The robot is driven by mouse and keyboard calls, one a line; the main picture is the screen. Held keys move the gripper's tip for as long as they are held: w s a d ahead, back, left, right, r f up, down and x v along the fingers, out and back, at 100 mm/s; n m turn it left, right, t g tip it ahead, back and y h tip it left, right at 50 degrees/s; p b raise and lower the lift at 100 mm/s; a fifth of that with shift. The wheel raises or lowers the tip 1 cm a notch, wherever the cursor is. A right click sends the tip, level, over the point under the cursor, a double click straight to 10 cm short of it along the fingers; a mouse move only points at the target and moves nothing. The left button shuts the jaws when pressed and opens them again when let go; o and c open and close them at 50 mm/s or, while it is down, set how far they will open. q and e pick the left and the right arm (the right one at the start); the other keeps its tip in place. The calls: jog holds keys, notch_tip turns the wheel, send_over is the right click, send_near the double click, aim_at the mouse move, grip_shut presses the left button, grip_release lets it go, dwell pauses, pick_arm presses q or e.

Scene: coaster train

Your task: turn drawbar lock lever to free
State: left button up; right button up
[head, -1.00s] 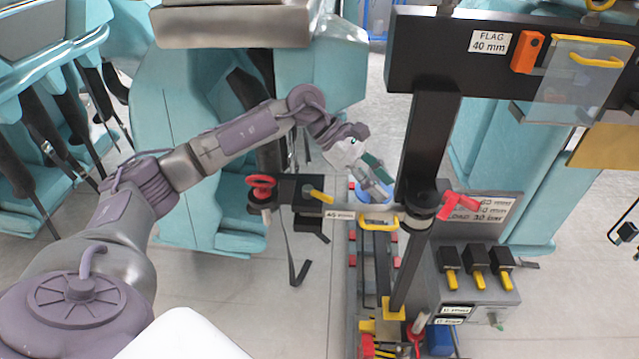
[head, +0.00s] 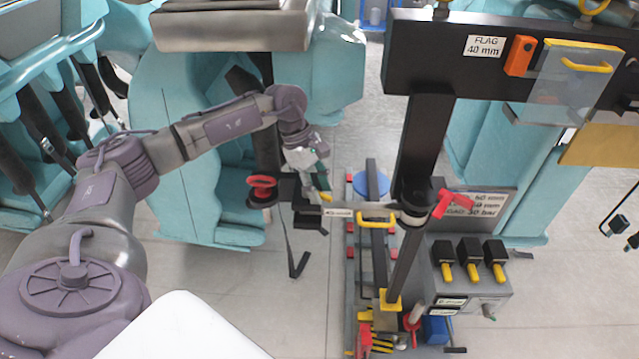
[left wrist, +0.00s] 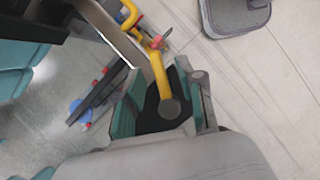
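A short yellow lever (head: 323,197) sits on a black block at the left end of the drawbar assembly, by a small white label. I take it for the lock lever, though its label is too blurred to read. My left gripper (head: 318,181) is right at the lever and partly hides it. In the left wrist view, the yellow lever (left wrist: 159,72) runs up from a round pivot between the fingers of the left gripper (left wrist: 163,88). The fingers are apart, and I see no clear contact with the lever. My right gripper is out of view.
A red knob (head: 262,185) stands just left of the lever. A yellow handle (head: 377,217) and a red lever (head: 453,203) lie to the right, near the black post (head: 424,145). A grey box with three yellow-tipped switches (head: 471,262) stands lower right.

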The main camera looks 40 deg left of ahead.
pick_arm(q)
grip_shut()
jog(key=b, duration=0.1)
jog(key=n+b, duration=0.1)
jog(key=shift+w+f+t+b, duration=0.2)
jog(key=shift+f+t+b, duration=0.1)
jog(key=shift+f+b, duration=0.1)
jog(key=shift+r+n, duration=0.2)
jog(key=shift+n, duration=0.1)
jog(key=shift+w+r, duration=0.1)
jog(key=shift+r, duration=0.1)
grip_release()
jog(key=v, duration=0.7)
jog(key=shift+a+r, duration=0.15)
jog(key=shift+r, duration=0.1)
